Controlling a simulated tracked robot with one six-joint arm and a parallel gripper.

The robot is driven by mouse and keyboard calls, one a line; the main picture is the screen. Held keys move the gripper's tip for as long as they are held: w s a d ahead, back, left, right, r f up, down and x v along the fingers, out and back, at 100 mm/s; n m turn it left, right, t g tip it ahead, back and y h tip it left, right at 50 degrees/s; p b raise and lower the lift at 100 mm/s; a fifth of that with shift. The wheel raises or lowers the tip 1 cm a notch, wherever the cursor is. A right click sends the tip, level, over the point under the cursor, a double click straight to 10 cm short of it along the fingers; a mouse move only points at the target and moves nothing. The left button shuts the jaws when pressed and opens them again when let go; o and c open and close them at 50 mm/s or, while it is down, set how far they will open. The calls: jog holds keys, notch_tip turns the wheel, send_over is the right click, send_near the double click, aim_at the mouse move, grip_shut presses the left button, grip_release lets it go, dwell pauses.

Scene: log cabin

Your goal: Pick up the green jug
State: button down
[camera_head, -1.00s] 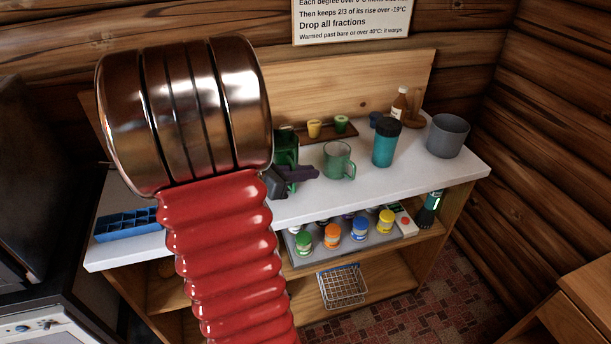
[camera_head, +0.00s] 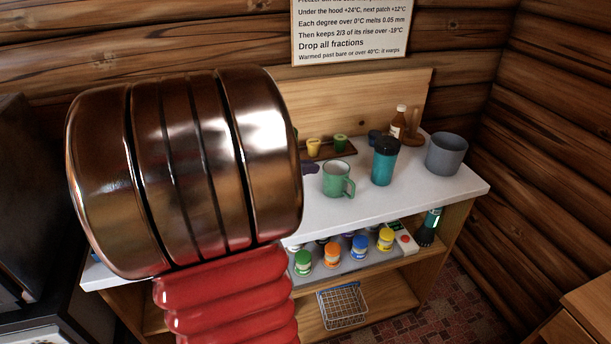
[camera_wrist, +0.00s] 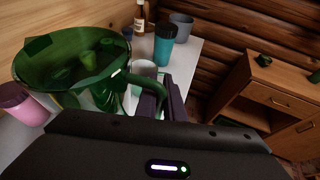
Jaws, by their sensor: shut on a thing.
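The green jug (camera_wrist: 75,68) is see-through and wide-mouthed, and it fills the left of the wrist view, with its handle toward the middle. My gripper (camera_wrist: 153,100) has dark purple fingers and is shut on the jug at its handle side. The exact contact is partly hidden behind the dark gripper body. In the head view my arm hides nearly all of the jug, and only a bit of a dark finger shows beside the metal housing. I cannot tell whether the jug's base touches the counter.
On the white counter (camera_head: 440,192) stand a green mug (camera_head: 337,180), a teal tumbler (camera_head: 384,165), a grey pot (camera_head: 446,154) and a brown bottle (camera_head: 398,122). A pink cup (camera_wrist: 20,104) is close left of the jug. Several small jars fill the shelf below.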

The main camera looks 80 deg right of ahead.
jog(key=shift+r, duration=0.7)
jog(key=shift+s, duration=0.1)
dwell(0.6)
